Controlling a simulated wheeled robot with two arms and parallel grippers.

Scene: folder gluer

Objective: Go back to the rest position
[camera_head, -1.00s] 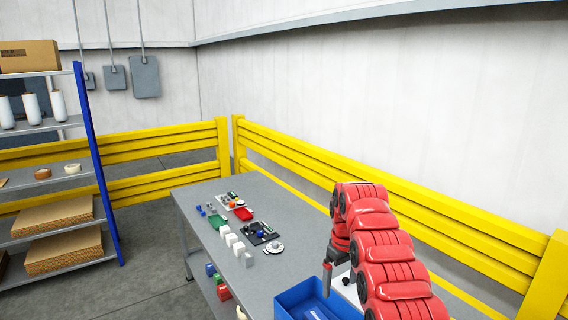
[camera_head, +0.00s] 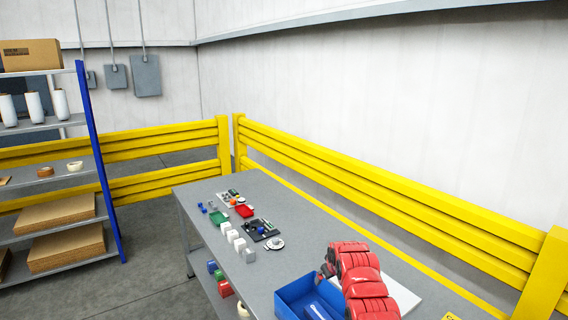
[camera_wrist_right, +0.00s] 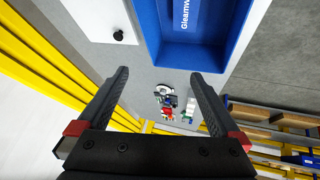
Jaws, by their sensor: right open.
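My right arm, red, comes in low at the right of the head view, beside the blue bin (camera_head: 297,297) on the grey table (camera_head: 290,215). Its fingers are hidden in that view. In the right wrist view my right gripper (camera_wrist_right: 158,82) has its two dark fingers wide apart with nothing between them. The blue bin (camera_wrist_right: 160,45) shows beyond the fingers, with white lettering inside. My left gripper is not in view.
A yellow guard rail (camera_head: 380,200) runs behind. A shelf rack (camera_head: 92,150) stands at left.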

